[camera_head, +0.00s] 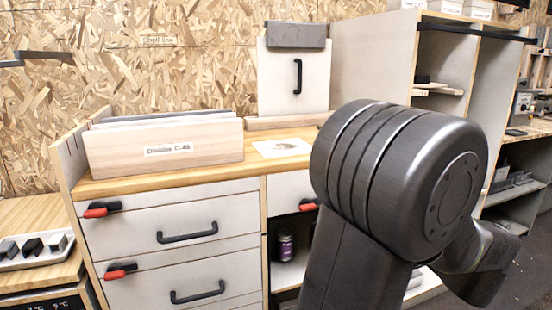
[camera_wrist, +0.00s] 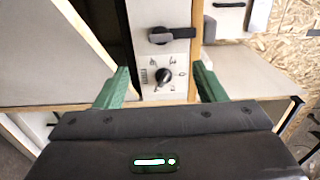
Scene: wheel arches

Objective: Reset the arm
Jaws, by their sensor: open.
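My arm (camera_head: 395,190) fills the right half of the head view, with a large dark joint in front of the cabinet. My gripper's fingers are not visible there. In the wrist view my gripper (camera_wrist: 160,88) is open, with two green fingers spread apart and nothing between them. Beyond the fingers is a pale panel with a black rotary knob (camera_wrist: 163,77) and a dark latch handle (camera_wrist: 172,35) above it. I cannot tell how far the fingertips are from the panel.
A workbench (camera_head: 215,186) carries a wooden divider box (camera_head: 165,150) and a paper sheet (camera_head: 283,147). Its drawers (camera_head: 180,235) have black handles and red-tipped latches. A purple-labelled can (camera_head: 285,245) stands in an open compartment. A tall shelf unit (camera_head: 375,55) stands behind my arm. A tray of dark blocks (camera_head: 35,250) is at left.

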